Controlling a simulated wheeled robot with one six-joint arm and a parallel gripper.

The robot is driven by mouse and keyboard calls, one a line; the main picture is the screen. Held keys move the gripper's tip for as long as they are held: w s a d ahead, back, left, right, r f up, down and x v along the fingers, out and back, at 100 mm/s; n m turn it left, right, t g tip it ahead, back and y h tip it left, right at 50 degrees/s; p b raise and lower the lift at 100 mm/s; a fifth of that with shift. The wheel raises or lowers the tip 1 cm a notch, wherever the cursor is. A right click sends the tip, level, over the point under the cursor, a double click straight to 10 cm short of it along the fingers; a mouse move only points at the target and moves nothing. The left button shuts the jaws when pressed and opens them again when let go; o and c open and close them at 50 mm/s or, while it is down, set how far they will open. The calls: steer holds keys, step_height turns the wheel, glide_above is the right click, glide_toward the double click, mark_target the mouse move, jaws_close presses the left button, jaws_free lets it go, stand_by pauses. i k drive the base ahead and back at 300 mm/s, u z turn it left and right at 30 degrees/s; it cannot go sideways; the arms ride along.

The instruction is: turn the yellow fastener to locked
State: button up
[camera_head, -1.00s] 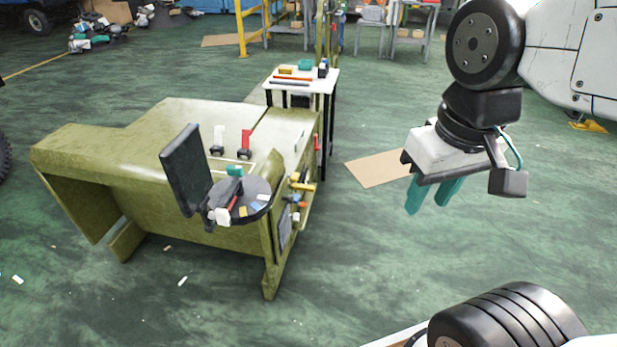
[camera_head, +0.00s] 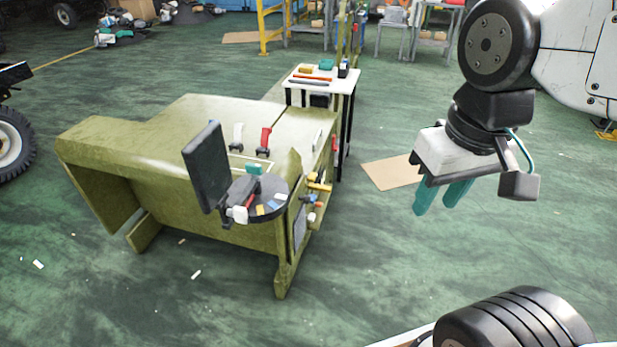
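The yellow fastener (camera_head: 319,184) is a small yellow handle on the right-hand side of the olive-green chassis (camera_head: 150,165). It sticks out to the right, near the chassis's right edge. It is too small to tell its exact turn. My gripper (camera_head: 438,203) hangs to the right of the chassis, well apart from the fastener, with its two teal fingers pointing down. The fingers stand apart with a gap between them, and nothing is seen between them.
A round dark tray (camera_head: 277,211) and an upright black panel (camera_head: 206,166) stand at the chassis's front. Red and white levers are on its top. A small white table (camera_head: 343,85) stands behind. Cardboard (camera_head: 385,174) lies on the green floor. Floor between gripper and chassis is clear.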

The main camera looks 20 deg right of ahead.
mark_target(310, 176)
steer(key=u, duration=0.5)
steer(key=i, duration=1.1)
steer(key=z, duration=0.45)
